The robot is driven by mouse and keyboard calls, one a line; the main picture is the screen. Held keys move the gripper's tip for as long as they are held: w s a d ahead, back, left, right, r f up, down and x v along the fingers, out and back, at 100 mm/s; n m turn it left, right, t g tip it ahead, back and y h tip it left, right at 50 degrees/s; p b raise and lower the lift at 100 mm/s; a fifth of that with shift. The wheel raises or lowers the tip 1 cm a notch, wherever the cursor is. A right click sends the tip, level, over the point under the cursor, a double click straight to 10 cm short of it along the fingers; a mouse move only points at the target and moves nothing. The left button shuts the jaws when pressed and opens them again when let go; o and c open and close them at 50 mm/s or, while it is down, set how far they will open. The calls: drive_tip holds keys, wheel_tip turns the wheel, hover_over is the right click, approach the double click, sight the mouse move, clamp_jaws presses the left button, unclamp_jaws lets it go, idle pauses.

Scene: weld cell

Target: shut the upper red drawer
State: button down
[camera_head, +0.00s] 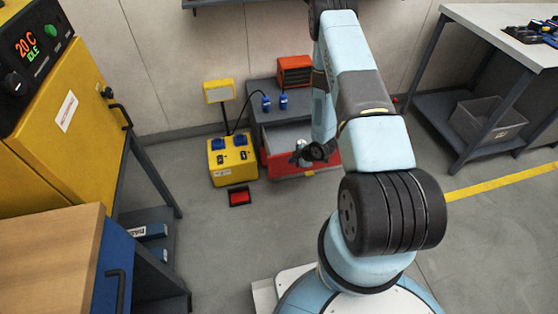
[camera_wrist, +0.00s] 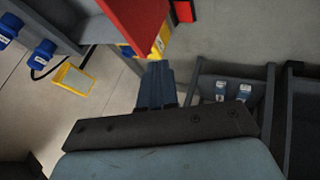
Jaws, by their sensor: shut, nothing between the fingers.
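The upper red drawer (camera_head: 322,158) is pulled out from the grey cabinet (camera_head: 262,92), and its grey inside shows from above. My arm hides the right side of the drawer and cabinet.
An orange-red box (camera_head: 295,71) and blue connectors (camera_head: 283,102) are on the cabinet top. A yellow power box (camera_head: 233,160) with a lamp stands left of the drawer. A red pedal (camera_head: 239,197) lies on the floor. Open floor (camera_head: 225,245) lies in front.

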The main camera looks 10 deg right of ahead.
drive_tip(key=f, duration=0.1)
approach(275, 162)
wheel_tip(275, 162, down, 3)
drive_tip(key=s+a, duration=0.1)
drive_tip(key=s, duration=0.1)
drive_tip(key=shift+w+a+f, duration=0.1)
drive_tip(key=shift+w+a, duration=0.05)
drive_tip(key=shift+w, duration=0.9)
drive_tip(key=shift+w+a+f, duration=0.1)
drive_tip(key=shift+w+a, duration=0.05)
drive_tip(key=shift+w, duration=0.9)
